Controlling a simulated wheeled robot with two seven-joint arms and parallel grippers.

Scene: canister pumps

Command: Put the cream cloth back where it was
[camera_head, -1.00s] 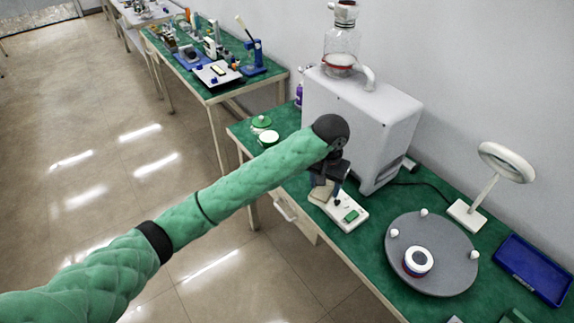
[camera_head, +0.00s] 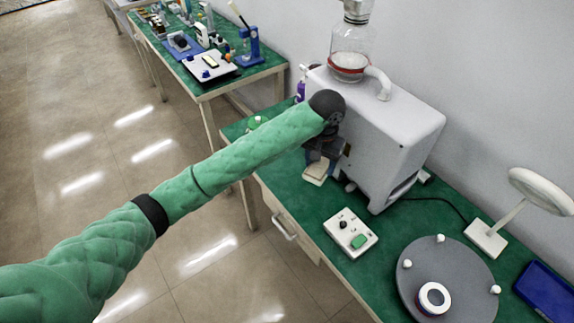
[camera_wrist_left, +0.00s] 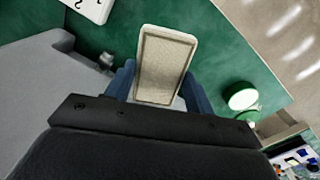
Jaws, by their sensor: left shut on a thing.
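The cream cloth (camera_wrist_left: 164,65) is a folded, flat rectangle with a darker stitched border. My left gripper (camera_wrist_left: 158,90) is shut on it, with a blue finger on either side in the left wrist view. In the head view the cloth (camera_head: 318,170) shows partly below my left gripper (camera_head: 324,158), in front of the white machine. The gripper and arm hide part of it. I cannot tell whether it touches the green bench. My right gripper is not in view.
The white machine (camera_head: 385,140) stands close beside the gripper. A control box (camera_head: 350,233), a grey turntable (camera_head: 445,270), a magnifier lamp (camera_head: 540,190) and a blue tray (camera_head: 545,288) lie to the right.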

